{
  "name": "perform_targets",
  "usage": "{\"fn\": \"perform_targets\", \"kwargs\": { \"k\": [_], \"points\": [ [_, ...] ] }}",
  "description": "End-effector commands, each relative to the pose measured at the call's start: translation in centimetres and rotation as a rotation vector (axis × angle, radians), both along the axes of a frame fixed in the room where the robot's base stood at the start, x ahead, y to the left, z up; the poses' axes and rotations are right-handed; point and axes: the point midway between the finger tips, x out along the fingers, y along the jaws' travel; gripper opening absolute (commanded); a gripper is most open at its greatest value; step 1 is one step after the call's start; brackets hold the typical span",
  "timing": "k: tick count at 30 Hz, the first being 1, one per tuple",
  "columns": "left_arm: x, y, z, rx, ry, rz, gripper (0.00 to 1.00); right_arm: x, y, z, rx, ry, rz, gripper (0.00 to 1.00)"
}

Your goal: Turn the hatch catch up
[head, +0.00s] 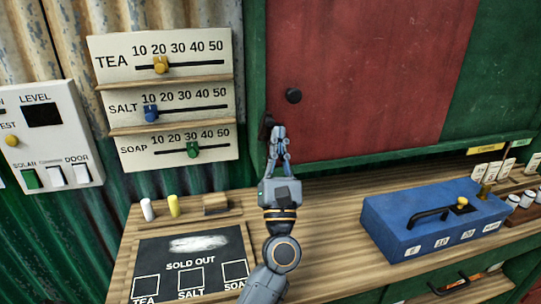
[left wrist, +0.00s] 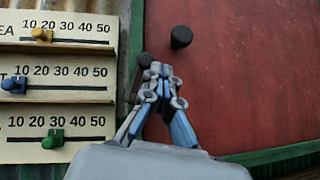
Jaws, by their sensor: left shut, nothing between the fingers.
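The hatch is a red panel (head: 370,70) in a green frame, with a round black knob (head: 293,95) near its lower left. The dark hatch catch (head: 267,126) sits on the frame at the hatch's left edge, below and left of the knob. In the left wrist view the catch (left wrist: 144,64) appears as a dark bar, partly hidden behind my fingers. My left gripper (head: 277,129) is shut and empty, its fingertips pointing up right beside the catch. I cannot tell whether they touch it. My right gripper is not in view.
Slider boards (head: 160,57) for tea, salt and soap hang left of the hatch. A white switch panel (head: 45,135) is farther left. Below, the wooden counter (head: 330,200) holds a sold-out chalkboard (head: 190,262) and a blue box (head: 430,220) with a black handle.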

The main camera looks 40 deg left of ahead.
Motion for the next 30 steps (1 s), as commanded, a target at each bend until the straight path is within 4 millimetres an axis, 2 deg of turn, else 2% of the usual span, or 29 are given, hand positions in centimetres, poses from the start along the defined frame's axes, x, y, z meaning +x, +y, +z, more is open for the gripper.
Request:
{"fn": "perform_targets", "kwargs": {
  "k": [6, 10, 24, 30],
  "points": [
    [0.0, 0.1, 0.0, -0.003, -0.001, 0.003, 0.0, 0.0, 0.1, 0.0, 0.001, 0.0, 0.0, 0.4],
    [-0.4, -0.2, -0.7, -0.003, 0.003, 0.005, 0.0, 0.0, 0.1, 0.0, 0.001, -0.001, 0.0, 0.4],
    [-5.3, -4.3, -6.9, -0.001, 0.004, -0.001, 0.0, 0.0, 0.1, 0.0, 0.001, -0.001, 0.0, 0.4],
    [-6.4, -5.2, -8.2, -0.001, 0.001, -0.002, 0.0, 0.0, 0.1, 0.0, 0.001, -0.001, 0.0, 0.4]
  ]
}}
